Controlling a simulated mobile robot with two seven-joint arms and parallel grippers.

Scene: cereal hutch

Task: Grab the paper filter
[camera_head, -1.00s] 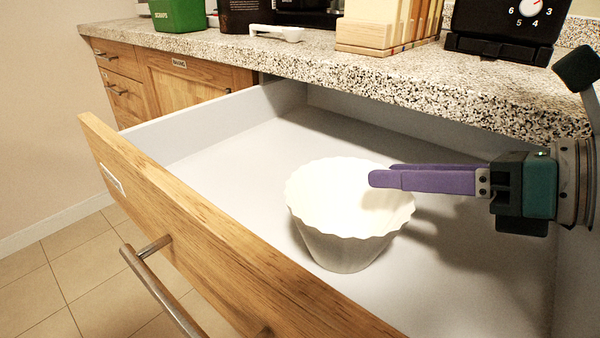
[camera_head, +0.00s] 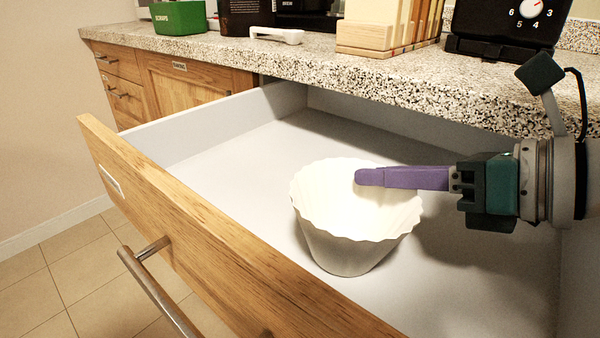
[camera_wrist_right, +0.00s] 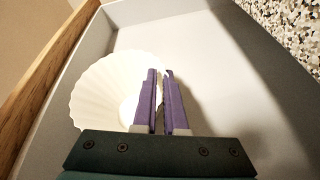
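The white paper filter (camera_head: 345,250), a cup with a wavy rim, stands upright in the open drawer. It also shows left of the fingers in the right wrist view (camera_wrist_right: 95,90). My right gripper (camera_head: 362,177) reaches in from the right at the filter's back-right rim, with the near purple finger over the opening. The other finger is mostly hidden behind it. In the right wrist view the fingers (camera_wrist_right: 161,76) are close together with a narrow gap, at the filter's right rim. I cannot tell whether they touch it. My left gripper is not in view.
The drawer (camera_head: 235,140) has free floor behind and left of the filter. Its wooden front (camera_head: 180,215) stands near, and the speckled counter (camera_head: 330,60) overhangs the back. A green bin (camera_head: 180,18), a white handled item (camera_head: 277,35) and a black timer device (camera_head: 505,25) stand on the counter.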

